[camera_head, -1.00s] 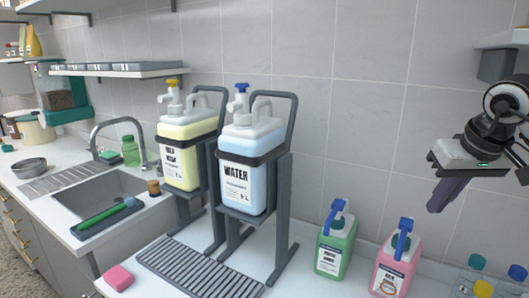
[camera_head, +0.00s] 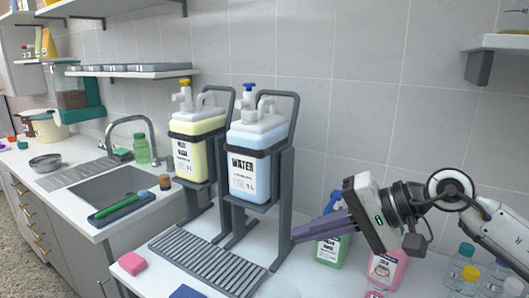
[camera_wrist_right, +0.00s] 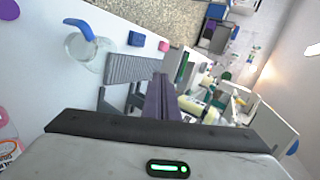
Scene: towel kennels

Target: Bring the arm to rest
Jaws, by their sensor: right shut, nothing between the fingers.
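My right arm comes in from the right in the head view. Its gripper (camera_head: 300,234) is shut and empty, with the purple-grey fingers together and pointing left. It is held in front of the green bottle (camera_head: 330,252) and hides part of it. The pink bottle (camera_head: 384,268) stands below the wrist, partly covered. In the right wrist view the shut fingers (camera_wrist_right: 158,84) point away over the counter. My left gripper is not in view.
Jugs of yellow liquid (camera_head: 190,160) and blue water (camera_head: 250,172) stand in dark frames behind a slatted grate (camera_head: 208,262). A pink sponge (camera_head: 132,263) lies left of the grate. A sink (camera_head: 118,185) is further left. A wall shelf (camera_head: 500,42) is at upper right.

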